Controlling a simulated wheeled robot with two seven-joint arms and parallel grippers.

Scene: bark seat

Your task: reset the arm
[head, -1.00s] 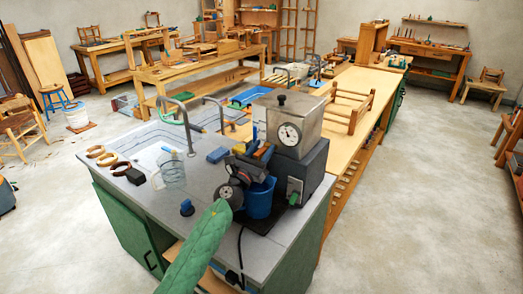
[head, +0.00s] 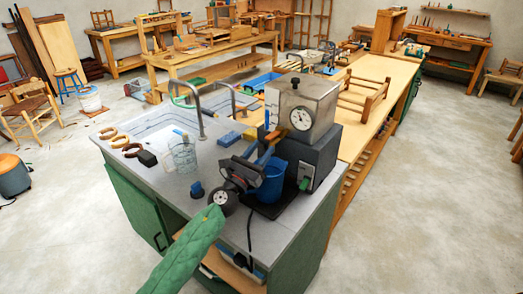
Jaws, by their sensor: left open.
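My left arm, in a green quilted sleeve, comes in from the bottom left in the head view. It ends in a dark round wrist joint and my left gripper (head: 264,150), which has blue and orange parts. The gripper is over the front of the grey counter (head: 185,222), in front of the machine with the dial (head: 302,119). It looks open with nothing seen between its fingers, though the fingertips are hard to separate from the things behind. My right gripper is out of view.
A clear jar (head: 183,156), a blue sponge (head: 229,139) and a small dark blue object (head: 197,189) are on the counter near the arm. A curved tap (head: 201,108) stands behind. The floor at right (head: 413,190) is clear.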

